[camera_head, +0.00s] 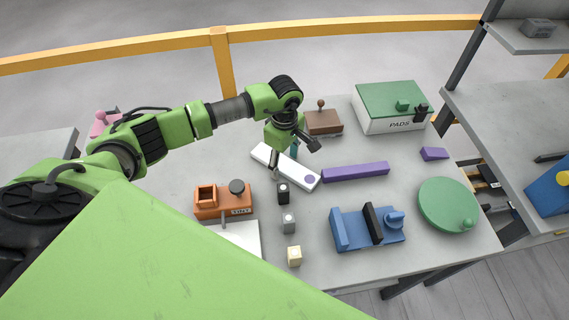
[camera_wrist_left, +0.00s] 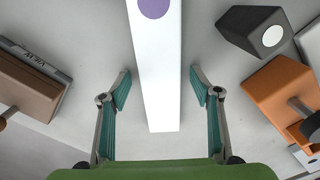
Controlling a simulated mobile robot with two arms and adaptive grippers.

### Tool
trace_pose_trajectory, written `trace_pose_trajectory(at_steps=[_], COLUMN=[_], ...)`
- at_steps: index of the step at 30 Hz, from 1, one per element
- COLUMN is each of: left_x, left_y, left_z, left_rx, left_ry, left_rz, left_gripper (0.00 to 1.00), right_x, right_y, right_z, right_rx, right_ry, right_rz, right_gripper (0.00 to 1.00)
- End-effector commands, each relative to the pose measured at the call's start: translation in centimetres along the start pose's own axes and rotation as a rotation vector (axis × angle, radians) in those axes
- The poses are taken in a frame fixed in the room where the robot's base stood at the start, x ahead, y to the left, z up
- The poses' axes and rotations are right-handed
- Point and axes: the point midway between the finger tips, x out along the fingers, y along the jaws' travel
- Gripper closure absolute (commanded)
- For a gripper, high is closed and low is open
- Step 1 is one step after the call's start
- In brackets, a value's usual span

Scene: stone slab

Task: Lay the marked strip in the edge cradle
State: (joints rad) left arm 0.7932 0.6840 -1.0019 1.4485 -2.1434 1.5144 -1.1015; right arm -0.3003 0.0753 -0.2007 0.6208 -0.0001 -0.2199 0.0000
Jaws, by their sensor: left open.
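The marked strip is a long white bar (camera_head: 301,175) with a purple dot near its right end. It lies flat on the grey slab and also shows in the left wrist view (camera_wrist_left: 157,70). My left gripper (camera_head: 294,153) is above the strip, and the arm partly hides its middle. In the left wrist view the open teal-padded fingers (camera_wrist_left: 160,88) stand one on each side of the strip, with gaps. A blue fixture (camera_head: 345,240) with an upright wall, a black plate and a knob stands at the front right; I cannot tell whether it is the edge cradle. My right gripper is not in view.
A purple bar (camera_head: 355,172) lies right of the strip. Small black (camera_head: 284,194), grey (camera_head: 288,222) and cream (camera_head: 294,257) blocks stand in front. An orange fixture (camera_head: 222,201), brown block (camera_head: 325,123), PADS box (camera_head: 392,108) and green disc (camera_head: 447,203) are around.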

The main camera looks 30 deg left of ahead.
Motion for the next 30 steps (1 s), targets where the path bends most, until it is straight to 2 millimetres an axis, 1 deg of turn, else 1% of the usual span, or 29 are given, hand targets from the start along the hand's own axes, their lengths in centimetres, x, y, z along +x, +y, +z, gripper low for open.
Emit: trace_pose_trajectory(at_steps=[2,3,5,6,8,9,10,11,17,22,26,28,30], left_x=[0.0,0.0,0.0,0.0,0.0,0.0,-0.1,-0.1,-0.2,-0.8,-2.0,-3.1,-4.4], left_y=[0.0,0.0,0.0,0.0,0.0,0.0,0.1,0.1,0.1,0.1,0.2,0.2,0.1], left_z=[0.0,0.0,0.0,0.0,0.0,0.0,0.0,0.0,0.0,-0.1,-0.1,0.0,1.3], left_rx=[0.000,0.000,0.000,0.000,0.000,0.000,-0.001,-0.001,-0.001,-0.001,0.001,0.001,0.005], left_ry=[0.000,0.000,0.000,0.000,0.000,0.000,0.000,0.000,0.000,0.000,0.001,0.001,-0.002], left_rz=[0.000,0.000,0.000,0.000,0.000,0.000,0.002,0.002,0.002,0.005,0.007,0.008,0.008], left_gripper=[0.42,0.53,0.68,0.79,0.94,0.96,0.96,1.00,1.00,1.00,1.00,1.00,1.00], right_x=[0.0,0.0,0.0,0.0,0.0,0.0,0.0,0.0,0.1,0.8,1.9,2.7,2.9], right_y=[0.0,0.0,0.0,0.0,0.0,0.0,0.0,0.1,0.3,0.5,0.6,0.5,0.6], right_z=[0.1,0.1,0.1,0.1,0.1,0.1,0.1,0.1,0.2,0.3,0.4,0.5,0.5], right_rx=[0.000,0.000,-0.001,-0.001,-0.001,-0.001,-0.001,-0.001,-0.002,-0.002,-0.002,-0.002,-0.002], right_ry=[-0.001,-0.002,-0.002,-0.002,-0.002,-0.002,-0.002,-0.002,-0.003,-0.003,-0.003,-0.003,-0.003], right_rz=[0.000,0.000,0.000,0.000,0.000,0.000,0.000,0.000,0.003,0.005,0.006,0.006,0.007], right_gripper=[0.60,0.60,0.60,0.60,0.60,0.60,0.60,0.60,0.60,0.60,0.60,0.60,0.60])
